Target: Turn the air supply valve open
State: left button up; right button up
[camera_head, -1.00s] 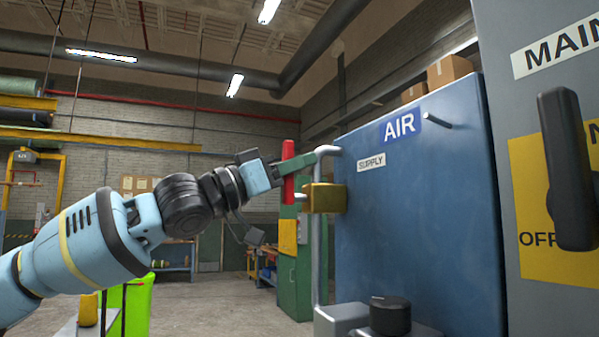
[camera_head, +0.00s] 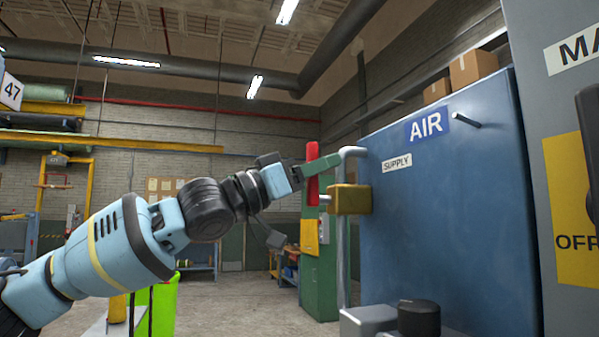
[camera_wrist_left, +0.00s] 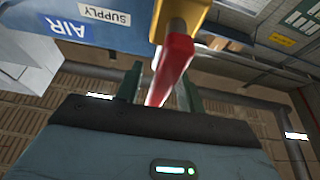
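The air supply valve has a yellow body (camera_head: 349,199) and a red handle (camera_head: 313,175), beside the blue panel (camera_head: 450,200) marked AIR and SUPPLY. The handle stands roughly upright in the head view. My left gripper (camera_head: 318,168) is at the handle, with its green fingers on either side of it. In the left wrist view, the red handle (camera_wrist_left: 172,62) runs between the two fingers of my left gripper (camera_wrist_left: 160,85), with visible gaps beside it, so the gripper looks open around it. The yellow valve body (camera_wrist_left: 183,15) is beyond. My right gripper is out of view.
A grey pipe (camera_head: 343,260) runs vertically by the valve. A black knob (camera_head: 419,318) sits on a grey block low in front of the panel. A short peg (camera_head: 467,120) sticks out beside the AIR sign. A grey cabinet with a yellow OFF plate (camera_head: 572,215) stands at the right.

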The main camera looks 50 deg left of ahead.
pick_arm(q)
jog(key=p+v, duration=0.3)
jog(key=v, duration=0.4)
jog(key=shift+s, duration=0.1)
dwell(0.7)
